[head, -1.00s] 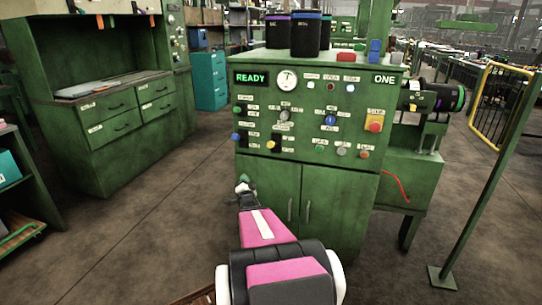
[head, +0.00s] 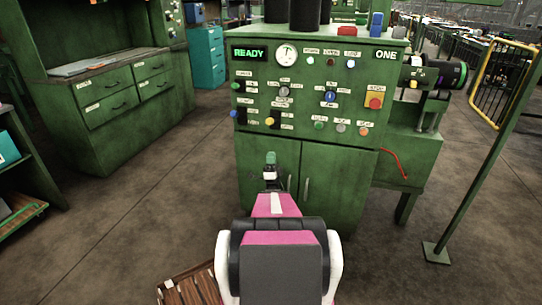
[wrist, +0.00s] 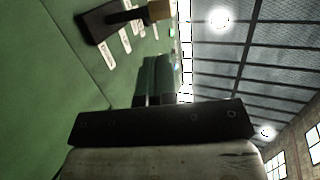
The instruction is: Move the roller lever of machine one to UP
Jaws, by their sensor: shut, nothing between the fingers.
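Machine one is the green cabinet (head: 312,150) marked ONE, its display reading READY. A lever with a yellow knob (head: 270,121) stands on a dark plate low on the left of its panel, with small labels beside it. The label text is too small to read, so I cannot confirm it is the roller lever. The wrist view shows a dark plate and arm with a tan-yellow knob (wrist: 160,10) at the top. My gripper (head: 270,158) is shut and empty, below and apart from the yellow knob in the head view. Its green fingers also show in the wrist view (wrist: 157,72).
A blue knob (head: 236,114) and a green knob (head: 236,86) sit left of the yellow one. A red stop button (head: 374,102) is at the panel's right. Dark canisters (head: 305,14) stand on top. A green post (head: 480,150) rises at right.

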